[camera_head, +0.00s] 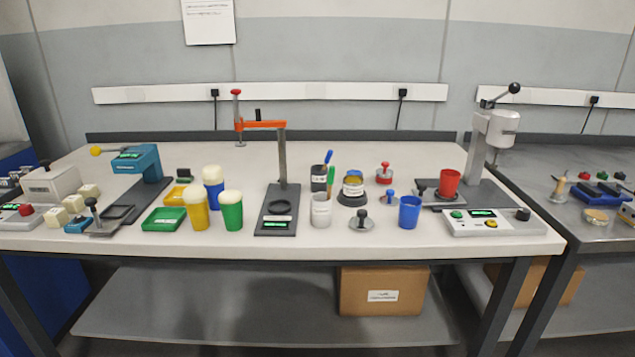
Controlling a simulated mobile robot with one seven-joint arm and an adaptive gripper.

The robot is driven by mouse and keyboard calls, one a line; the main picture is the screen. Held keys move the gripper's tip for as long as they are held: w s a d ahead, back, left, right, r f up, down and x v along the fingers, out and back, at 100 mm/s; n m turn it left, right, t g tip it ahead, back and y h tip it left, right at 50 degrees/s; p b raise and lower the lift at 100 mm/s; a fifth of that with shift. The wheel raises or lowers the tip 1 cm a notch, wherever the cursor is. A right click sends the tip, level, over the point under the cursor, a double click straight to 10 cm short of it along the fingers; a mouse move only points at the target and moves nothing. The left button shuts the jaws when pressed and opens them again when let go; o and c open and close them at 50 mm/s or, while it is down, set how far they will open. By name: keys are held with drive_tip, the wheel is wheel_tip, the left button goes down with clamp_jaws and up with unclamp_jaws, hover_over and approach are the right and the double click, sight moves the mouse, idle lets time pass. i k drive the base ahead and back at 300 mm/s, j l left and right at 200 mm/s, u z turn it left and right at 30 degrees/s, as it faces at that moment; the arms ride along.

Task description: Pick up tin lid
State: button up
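I cannot tell for sure which thing is the tin lid. A flat grey disc with a dark knob (361,222) lies near the front edge of the bench, right of the white cup, and looks like a lid. Behind it stands a small tin with a label and a yellowish top (353,187) on a dark round base. A red-knobbed round piece (384,174) stands behind and right of the tin. A small blue-knobbed piece (390,196) sits left of the blue cup. My gripper is not in view.
An orange-armed stand (282,160) rises further left, and a press with a red cup (449,183) stands right. Bench (330,248) is clear along its front edge.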

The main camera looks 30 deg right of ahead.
sight(389, 200)
drive_tip(key=z, duration=1.3)
drive_tip(key=i+l+u, duration=0.15)
drive_tip(key=u, duration=0.2)
drive_tip(key=i+l+u, duration=0.1)
drive_tip(key=u, duration=0.3)
drive_tip(key=l+u, duration=0.35)
drive_tip(key=i+j, duration=0.05)
